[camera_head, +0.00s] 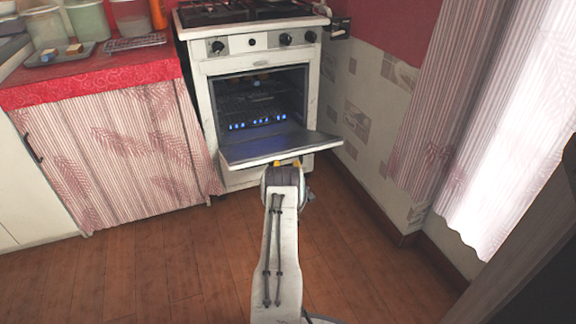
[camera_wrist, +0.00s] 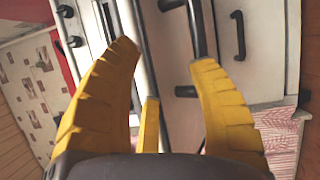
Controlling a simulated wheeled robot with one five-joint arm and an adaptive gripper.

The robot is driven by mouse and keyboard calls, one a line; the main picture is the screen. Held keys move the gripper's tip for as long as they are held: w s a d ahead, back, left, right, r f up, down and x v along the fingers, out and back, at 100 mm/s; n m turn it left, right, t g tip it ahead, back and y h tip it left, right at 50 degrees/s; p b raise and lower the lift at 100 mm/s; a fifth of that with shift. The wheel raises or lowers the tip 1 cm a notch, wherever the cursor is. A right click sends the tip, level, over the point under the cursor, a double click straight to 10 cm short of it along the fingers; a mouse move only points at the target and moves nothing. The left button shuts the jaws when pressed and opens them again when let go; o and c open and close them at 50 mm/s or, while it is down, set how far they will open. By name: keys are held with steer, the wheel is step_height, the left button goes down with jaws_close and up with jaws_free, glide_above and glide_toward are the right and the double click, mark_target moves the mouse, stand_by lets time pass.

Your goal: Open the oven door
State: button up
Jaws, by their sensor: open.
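The white oven (camera_head: 203,100) stands against the back wall. Its door (camera_head: 280,149) is folded down to nearly level, and the lit cavity (camera_head: 258,100) with its racks shows above it. My gripper (camera_head: 287,163) is at the front edge of the door, with only bits of its yellow fingers visible there. In the wrist view my gripper's yellow fingers (camera_wrist: 163,56) are spread apart. A dark bar (camera_wrist: 197,28) lies beyond the right finger, and white oven surfaces show between the fingers. I cannot tell whether the fingers touch the door.
A counter with a red cloth (camera_head: 95,78) and striped curtain (camera_head: 115,150) stands left of the oven. A tray (camera_head: 60,57) and tubs are on it. A patterned wall (camera_head: 370,120) and curtains (camera_head: 455,90) are at the right. Wooden floor (camera_head: 180,260) is clear around my arm.

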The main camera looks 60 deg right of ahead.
steer(key=shift+y, duration=0.3)
steer(key=shift+f+b+x, duration=0.2)
steer(key=shift+b+x, duration=0.45)
steer(key=shift+x, duration=0.6)
steer(key=shift+f+b+x, duration=0.2)
steer(key=shift+b+x, duration=0.45)
steer(key=shift+x, duration=0.65)
steer(key=shift+f+b+x, duration=0.25)
steer(key=shift+b+x, duration=0.4)
steer(key=shift+x, duration=0.6)
steer(key=shift+c, duration=0.5)
jaws_close()
steer(key=shift+r, duration=0.1)
